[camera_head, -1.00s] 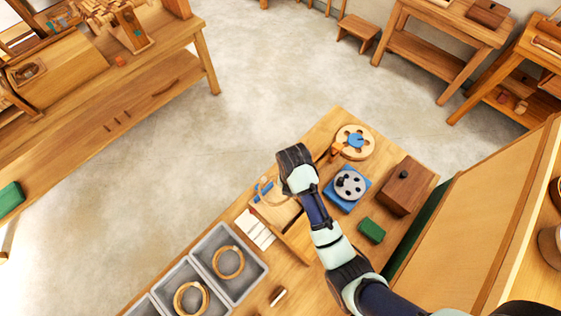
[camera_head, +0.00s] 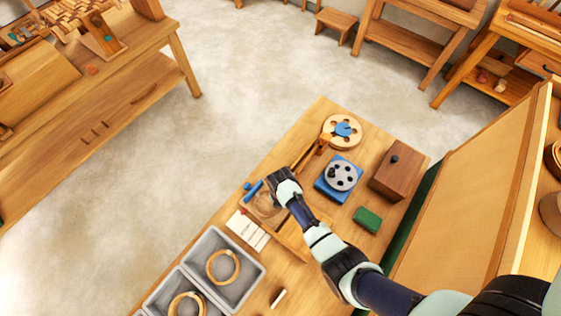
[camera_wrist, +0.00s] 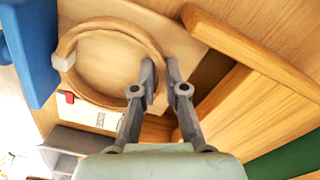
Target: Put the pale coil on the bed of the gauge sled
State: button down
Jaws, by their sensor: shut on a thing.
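My gripper (camera_wrist: 160,70) is shut on the rim of the pale coil (camera_wrist: 72,40), a light wooden ring, with one finger on each side of the rim in the wrist view. In the head view my gripper (camera_head: 276,197) is over the gauge sled (camera_head: 290,236), partly hiding the coil (camera_head: 264,210). The sled has a pale wooden bed (camera_wrist: 190,42), a wooden rail (camera_wrist: 250,52) and a blue block (camera_wrist: 30,45). The coil lies flat over the bed, close to the blue block. I cannot tell whether it touches the bed.
Grey bins (camera_head: 243,288) holding similar rings (camera_head: 223,266) stand front left. White cards (camera_head: 248,230) lie between bins and sled. A blue-based disc fixture (camera_head: 340,177), a wooden box (camera_head: 398,172), a green block (camera_head: 367,219) and a round wooden plate (camera_head: 335,124) lie to the right and behind.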

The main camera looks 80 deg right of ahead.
jog(key=shift+f, duration=0.1)
jog(key=shift+f, duration=0.15)
jog(key=c, duration=1.2)
grip_release()
notch_tip(320, 180, up, 12)
jog(key=p, duration=0.3)
jog(key=shift+r, duration=0.2)
